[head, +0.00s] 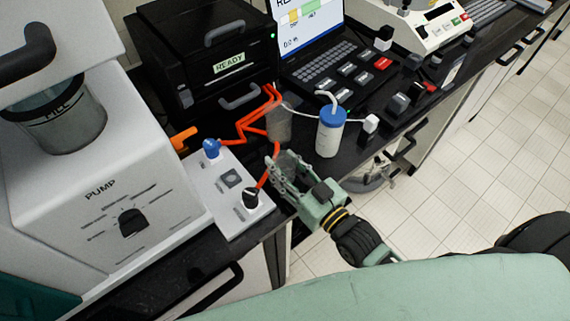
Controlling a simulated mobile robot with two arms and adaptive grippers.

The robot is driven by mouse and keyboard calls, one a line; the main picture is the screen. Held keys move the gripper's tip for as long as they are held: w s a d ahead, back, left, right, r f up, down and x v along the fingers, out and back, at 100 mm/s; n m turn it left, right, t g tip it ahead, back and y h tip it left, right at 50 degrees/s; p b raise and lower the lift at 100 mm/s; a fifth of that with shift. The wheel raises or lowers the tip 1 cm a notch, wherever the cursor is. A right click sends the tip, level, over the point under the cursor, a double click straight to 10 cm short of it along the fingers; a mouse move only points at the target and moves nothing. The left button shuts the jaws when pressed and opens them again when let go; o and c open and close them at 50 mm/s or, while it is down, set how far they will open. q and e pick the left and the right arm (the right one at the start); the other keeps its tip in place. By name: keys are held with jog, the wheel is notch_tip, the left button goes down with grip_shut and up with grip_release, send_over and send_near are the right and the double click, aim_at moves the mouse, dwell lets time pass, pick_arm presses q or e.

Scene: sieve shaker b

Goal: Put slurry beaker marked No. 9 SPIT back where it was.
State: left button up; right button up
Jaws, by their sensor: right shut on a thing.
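My right gripper (283,170) is at the front edge of the black bench, just right of the switch box. It is shut on a small grey, see-through thing (290,161) that looks like a beaker. The fingers hide much of it, and I can read no No. 9 SPIT marking. Another grey cylinder (279,125) stands just behind, partly covered by orange tubing; no label shows on it. My left gripper is not in view.
A white bottle with a blue cap (330,134) stands right of the gripper. The white switch box (228,190), orange tubing (243,128) and pump (120,205) are left. A black READY unit (205,55) and laptop (318,65) stand behind. Bench room is tight.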

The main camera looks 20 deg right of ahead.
jog(key=shift+f, duration=0.1)
jog(key=o, duration=1.2)
jog(key=shift+c, duration=0.2)
jog(key=b+v, duration=0.2)
jog(key=v, duration=1)
